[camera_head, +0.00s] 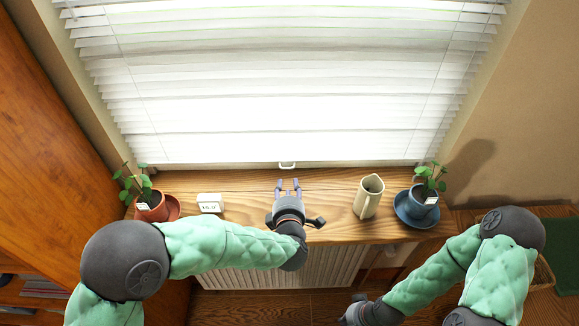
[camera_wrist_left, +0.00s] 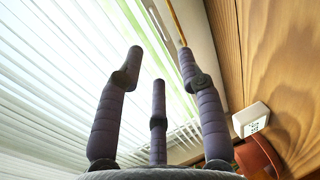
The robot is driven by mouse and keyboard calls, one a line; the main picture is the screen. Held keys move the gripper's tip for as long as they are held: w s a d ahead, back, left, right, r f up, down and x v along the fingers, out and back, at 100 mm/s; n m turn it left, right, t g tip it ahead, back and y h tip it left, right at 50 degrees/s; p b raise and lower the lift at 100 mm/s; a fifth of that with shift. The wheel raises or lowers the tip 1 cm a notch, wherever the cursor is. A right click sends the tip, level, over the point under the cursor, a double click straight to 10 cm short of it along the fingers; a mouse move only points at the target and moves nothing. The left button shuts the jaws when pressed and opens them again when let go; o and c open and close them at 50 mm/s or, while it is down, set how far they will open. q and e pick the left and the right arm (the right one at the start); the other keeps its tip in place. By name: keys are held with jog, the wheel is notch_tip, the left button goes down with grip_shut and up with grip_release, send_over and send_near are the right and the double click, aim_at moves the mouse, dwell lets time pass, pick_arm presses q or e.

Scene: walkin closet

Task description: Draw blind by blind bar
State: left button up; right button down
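A white slatted blind (camera_head: 280,105) covers the window almost down to the sill. Its bottom bar (camera_head: 220,166) runs across just above the sill, with a small white handle (camera_head: 287,165) near the middle. My left gripper (camera_head: 288,184) is just in front of the handle, fingers spread and pointing at it, with a small gap in the head view. In the left wrist view its three fingers (camera_wrist_left: 160,65) are apart with nothing between them, and the blind (camera_wrist_left: 60,90) fills the left side. My right gripper (camera_head: 356,312) is low at the bottom edge, partly cut off, away from the blind.
The wooden sill (camera_head: 330,205) holds a terracotta potted plant (camera_head: 152,207), a small white digital display (camera_head: 210,203), a cream pitcher (camera_head: 368,196) and a blue potted plant (camera_head: 420,205). A radiator (camera_head: 300,268) is below. A wooden cabinet (camera_head: 50,150) stands left.

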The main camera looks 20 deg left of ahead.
aim_at(287, 168)
pick_arm(q)
jog(key=b+x, duration=0.1)
jog(key=x, duration=0.8)
jog(key=shift+w+b, duration=0.2)
jog(key=shift+b, duration=0.15)
grip_shut()
jog(key=shift+f, duration=0.1)
